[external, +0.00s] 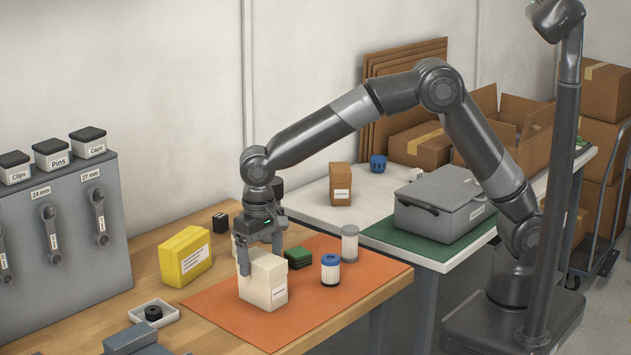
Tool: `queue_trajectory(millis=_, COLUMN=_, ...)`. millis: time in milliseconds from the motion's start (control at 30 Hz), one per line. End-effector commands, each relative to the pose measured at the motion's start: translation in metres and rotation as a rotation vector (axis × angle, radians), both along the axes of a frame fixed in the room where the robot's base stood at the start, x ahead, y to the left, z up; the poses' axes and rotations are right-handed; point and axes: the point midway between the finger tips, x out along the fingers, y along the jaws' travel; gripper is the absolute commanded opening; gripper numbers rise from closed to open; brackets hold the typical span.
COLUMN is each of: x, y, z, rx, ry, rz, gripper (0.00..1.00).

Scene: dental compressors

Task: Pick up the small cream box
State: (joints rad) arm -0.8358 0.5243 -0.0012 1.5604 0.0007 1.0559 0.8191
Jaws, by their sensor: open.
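A cream box (264,283) with a white label low on its front stands upright on the orange mat (338,262). My gripper (260,256) points down at it from above and is open. One finger is in front of the box's upper left side, and the other shows behind its top edge. I cannot tell whether the fingers touch the box. A pale thing, mostly hidden behind my gripper, shows just to its left.
A green block (298,258), a blue-topped filter (330,270) and a grey-topped filter (350,244) stand right of the box. A yellow box (185,256) and a white tray (154,314) are left. The mat's front right is clear.

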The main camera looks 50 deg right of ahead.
Motion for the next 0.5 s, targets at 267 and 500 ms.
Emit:
queue_trajectory(millis=267, x=-0.003, y=0.001, z=-0.040, rx=-0.002, ry=0.002, rz=0.000, gripper=0.82)
queue_trajectory(millis=500, x=-0.003, y=0.001, z=-0.044, rx=0.000, ry=0.000, rz=0.000, gripper=0.82)
